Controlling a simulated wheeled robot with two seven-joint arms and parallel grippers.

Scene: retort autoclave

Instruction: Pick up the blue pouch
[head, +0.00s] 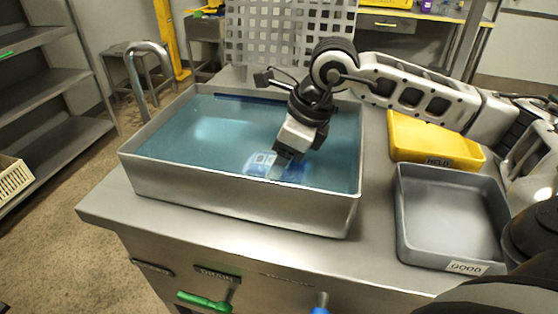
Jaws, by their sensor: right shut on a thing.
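The blue pouch (294,172) lies in the water of the large metal basin (235,192), close to the basin's near wall, with a pale label on its left part. My right gripper (277,172) reaches down from the right arm into the basin and is shut on the blue pouch. The fingertips and part of the pouch are blurred by the water or hidden by the gripper. My left gripper is not in view.
A yellow tray (437,136) marked HELD and a grey tray (452,218) marked GOOD stand right of the basin on the steel counter. A curved metal tap (148,75) rises at the basin's left. Green and blue handles are on the counter front.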

